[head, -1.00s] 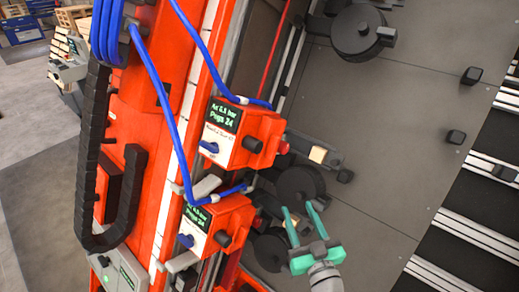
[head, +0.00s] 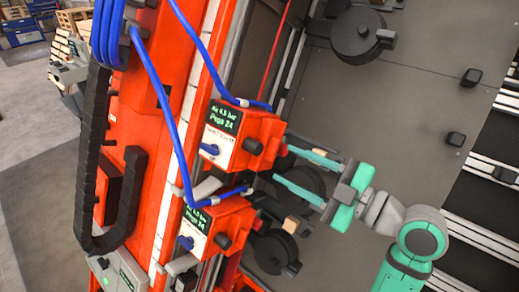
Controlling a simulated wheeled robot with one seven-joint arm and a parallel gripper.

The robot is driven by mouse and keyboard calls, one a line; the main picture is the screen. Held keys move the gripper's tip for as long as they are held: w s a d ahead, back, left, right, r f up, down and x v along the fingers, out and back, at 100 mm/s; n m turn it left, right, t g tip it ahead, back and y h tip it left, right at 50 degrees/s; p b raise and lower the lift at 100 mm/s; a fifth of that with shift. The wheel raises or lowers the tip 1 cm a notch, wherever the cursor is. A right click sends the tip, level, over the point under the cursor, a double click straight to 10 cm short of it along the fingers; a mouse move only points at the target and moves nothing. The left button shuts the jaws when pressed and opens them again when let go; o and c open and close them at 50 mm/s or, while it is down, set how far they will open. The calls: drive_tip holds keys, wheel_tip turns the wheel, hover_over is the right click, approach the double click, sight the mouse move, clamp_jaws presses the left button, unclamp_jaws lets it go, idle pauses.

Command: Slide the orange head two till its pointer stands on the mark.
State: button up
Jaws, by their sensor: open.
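Two orange heads sit one above the other on the orange gantry beam. The upper orange head (head: 257,133) and the lower orange head (head: 226,222) each have a green-lettered screen, a blue knob and a black knob. The labels are too small to tell which is head two. My gripper (head: 283,164) is open and empty, its green fingers pointing left. The upper fingertip is close to the right side of the upper head; I cannot tell whether it touches. The lower fingertip is below that, between the two heads. I cannot make out a pointer or mark.
Blue hoses (head: 157,95) run down to both heads. A black cable chain (head: 86,160) hangs at left. A black wheel (head: 357,36) stands at the top, and another black wheel (head: 272,253) is beside the lower head. The grey panel (head: 420,110) at right is mostly open.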

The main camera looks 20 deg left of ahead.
sight(260, 150)
drive_tip(key=x, duration=0.9)
drive_tip(key=shift+w+a, duration=0.15)
drive_tip(key=shift+a, duration=0.15)
drive_tip(key=shift+c, duration=0.2)
